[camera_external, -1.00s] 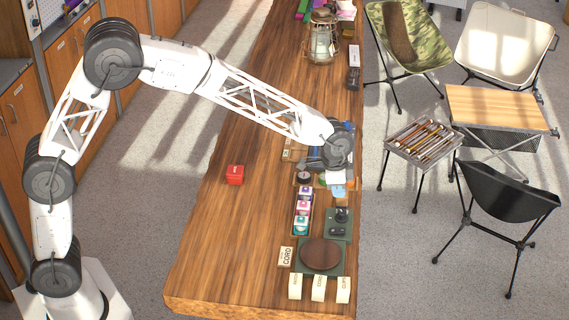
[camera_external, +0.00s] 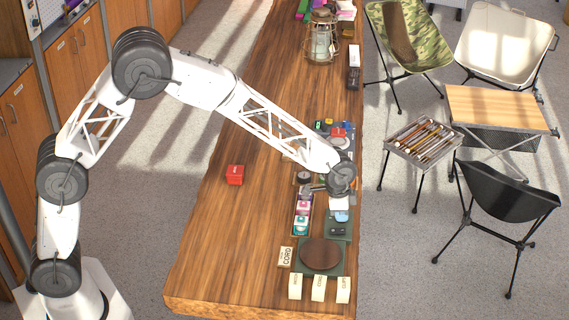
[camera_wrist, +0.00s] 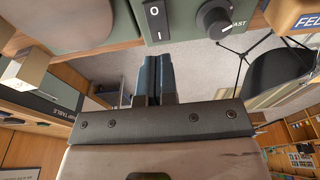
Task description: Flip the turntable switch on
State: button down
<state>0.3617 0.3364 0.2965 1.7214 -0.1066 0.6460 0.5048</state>
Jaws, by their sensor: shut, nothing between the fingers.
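The turntable (camera_external: 305,268) is a dark green base with a round brown platter (camera_external: 321,254), near the front right of the counter. A green control box (camera_external: 339,237) adjoins it behind. In the wrist view, the green panel (camera_wrist: 188,32) carries a black rocker switch (camera_wrist: 155,20) marked O and I, and a dark knob (camera_wrist: 213,17) to its right. My gripper (camera_wrist: 153,62) is shut and empty, its blue fingers close together just below the switch in that view. Contact cannot be told. In the external view, my gripper (camera_external: 341,216) is over the control box, hiding part of it.
A tray of small coloured items (camera_external: 302,215) lies left of the control box. A CORD label (camera_external: 286,256) and several cream blocks (camera_external: 319,288) are around the turntable. A red box (camera_external: 235,175) stands mid-counter, and a lantern (camera_external: 322,38) far back. The counter's left side is mostly clear.

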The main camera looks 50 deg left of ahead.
aim_at(339, 230)
jog(key=shift+w+d+f, duration=0.15)
jog(key=shift+f, duration=0.95)
jog(key=shift+w+d+f, duration=0.1)
jog(key=shift+f, duration=0.95)
jog(key=shift+f, duration=0.1)
jog(key=shift+d+f+g, duration=0.15)
jog(key=shift+f+g, duration=0.05)
jog(key=shift+g, duration=0.1)
jog(key=shift+f, duration=0.1)
jog(key=shift+s+a, duration=0.15)
jog(key=shift+a, duration=0.05)
jog(key=shift+s+a+r, duration=0.3)
jog(key=shift+s+a, duration=0.1)
jog(key=shift+r, duration=0.25)
notch_tip(339, 230, up, 14)
jog(key=s+a, duration=0.1)
jog(key=shift+s+a+f, duration=0.25)
